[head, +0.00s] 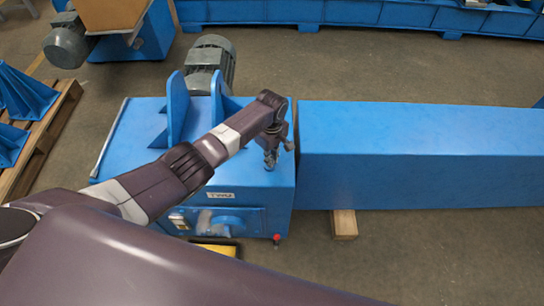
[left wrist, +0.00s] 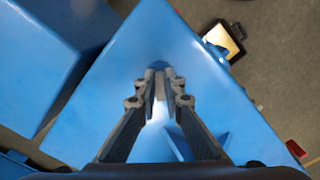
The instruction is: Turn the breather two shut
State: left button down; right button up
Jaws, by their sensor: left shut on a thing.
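The blue drive housing (head: 255,185) has a white label on its front edge that seems to read TWO. My left gripper (head: 270,162) points down at the housing's top, near its right edge. In the left wrist view its fingers (left wrist: 160,76) are closed in on a small grey part, breather two (left wrist: 160,88), seen as a narrow strip between them. The fingers hide most of the breather, so I cannot tell how far it is turned. The right gripper is not in view.
Two blue upright brackets (head: 178,108) and a grey motor (head: 210,58) stand behind my left arm. A long blue casing (head: 420,155) lies close on the right. A red knob (head: 277,237) shows at the front lower corner. A wooden pallet (head: 40,140) is at the left.

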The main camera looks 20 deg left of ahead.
pick_arm(q)
jog(key=m, duration=0.3)
jog(key=shift+s+p, duration=0.1)
jog(key=shift+p, duration=0.3)
jog(key=m, duration=0.3)
jog(key=shift+s+a+m+p, duration=0.1)
jog(key=shift+m+p, duration=0.2)
jog(key=shift+p, duration=0.1)
jog(key=m, duration=0.3)
jog(key=shift+a+m, duration=0.15)
jog(key=shift+m, duration=0.15)
jog(key=m, duration=0.3)
jog(key=shift+a+m+p, duration=0.15)
jog(key=shift+m+p, duration=0.15)
jog(key=m, duration=0.3)
jog(key=shift+a+m, duration=0.15)
jog(key=shift+m, duration=0.15)
jog(key=m, duration=0.3)
jog(key=shift+w+a+m, duration=0.1)
jog(key=shift+w+m, duration=0.1)
jog(key=shift+m, duration=0.1)
jog(key=m, duration=0.3)
jog(key=shift+w+m+b, duration=0.1)
jog(key=shift+m+b, duration=0.2)
jog(key=shift+b, duration=0.1)
jog(key=shift+w+a+r+m, duration=0.1)
jog(key=shift+w+m, duration=0.05)
jog(key=shift+m, duration=1.25)
